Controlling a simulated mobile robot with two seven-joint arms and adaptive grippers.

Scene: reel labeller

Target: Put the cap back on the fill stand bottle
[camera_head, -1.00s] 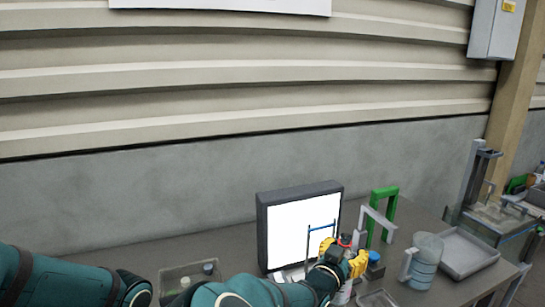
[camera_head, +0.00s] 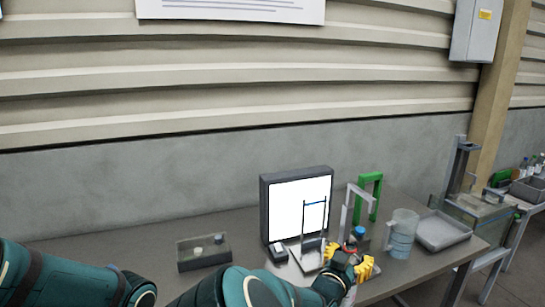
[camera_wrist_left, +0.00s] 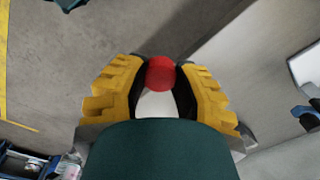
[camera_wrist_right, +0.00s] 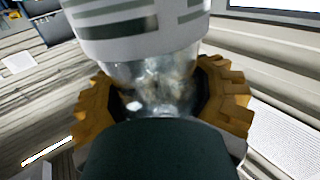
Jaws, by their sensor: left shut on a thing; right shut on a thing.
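My right gripper (camera_head: 349,263) is in front of the bench's right half, by the small stand (camera_head: 316,232). In the right wrist view it is shut on a clear bottle (camera_wrist_right: 150,78) with a white and grey label (camera_wrist_right: 135,32). The left gripper cannot be made out in the head view. I cannot tell the bottle's tilt.
A bright panel (camera_head: 299,205) stands behind the stand. Green (camera_head: 369,182) and grey frames, a blue-topped item (camera_head: 359,232), a clear jug (camera_head: 402,236) and a grey tray (camera_head: 443,232) are close on the right. A clear bin (camera_head: 203,262) holds small items. Bench between bin and wall is clear.

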